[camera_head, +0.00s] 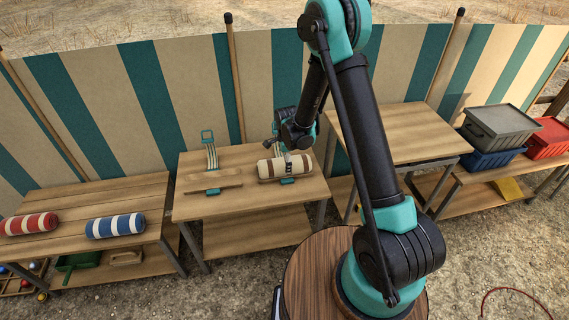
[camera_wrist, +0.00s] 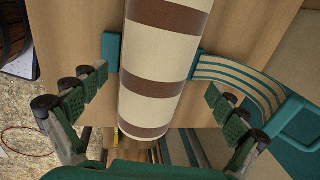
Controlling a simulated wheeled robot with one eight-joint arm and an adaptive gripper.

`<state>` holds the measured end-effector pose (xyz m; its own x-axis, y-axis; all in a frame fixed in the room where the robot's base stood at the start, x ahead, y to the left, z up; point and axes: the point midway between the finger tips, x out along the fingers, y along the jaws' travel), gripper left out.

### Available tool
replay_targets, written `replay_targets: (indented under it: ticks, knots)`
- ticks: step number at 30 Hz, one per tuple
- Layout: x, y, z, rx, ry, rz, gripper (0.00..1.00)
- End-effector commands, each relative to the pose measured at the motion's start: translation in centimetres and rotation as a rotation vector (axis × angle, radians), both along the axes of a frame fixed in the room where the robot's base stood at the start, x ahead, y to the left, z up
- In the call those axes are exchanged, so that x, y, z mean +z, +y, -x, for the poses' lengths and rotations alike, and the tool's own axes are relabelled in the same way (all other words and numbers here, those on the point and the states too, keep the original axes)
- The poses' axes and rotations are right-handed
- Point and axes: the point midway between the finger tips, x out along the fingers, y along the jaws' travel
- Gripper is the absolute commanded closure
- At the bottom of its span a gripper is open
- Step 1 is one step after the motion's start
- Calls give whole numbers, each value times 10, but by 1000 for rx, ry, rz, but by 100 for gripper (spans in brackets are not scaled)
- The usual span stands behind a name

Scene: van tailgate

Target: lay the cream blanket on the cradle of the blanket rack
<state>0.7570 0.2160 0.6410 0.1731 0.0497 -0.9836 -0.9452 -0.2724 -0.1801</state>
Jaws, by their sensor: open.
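The cream blanket (camera_head: 272,169), a roll with brown bands, lies on the middle table in the head view. It rests across a teal and cream striped strap (camera_wrist: 245,78), with a teal end piece (camera_wrist: 110,52) showing on its other side in the wrist view. To its left on the same table is a wooden cradle-like piece (camera_head: 212,181) on a similar striped strap, empty. My gripper (camera_wrist: 155,95) is open above the blanket (camera_wrist: 158,65), its fingers spread on either side with gaps. What is directly under the blanket is hidden.
A red striped roll (camera_head: 29,224) and a blue striped roll (camera_head: 115,226) lie on the left table. A higher table (camera_head: 397,134) stands right of the middle one. Grey (camera_head: 497,123) and red (camera_head: 549,137) lidded boxes are at the far right. A striped canvas wall (camera_head: 185,85) runs behind.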

Motion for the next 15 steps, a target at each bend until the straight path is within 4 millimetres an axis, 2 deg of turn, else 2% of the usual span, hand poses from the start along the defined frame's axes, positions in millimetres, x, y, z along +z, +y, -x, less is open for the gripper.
replay_targets:
  ticks: [9, 15]
  knots:
    - [54, -3, 10, 0, 0, 0, 2]
    - [79, -4, 14, 0, 0, 0, 2]
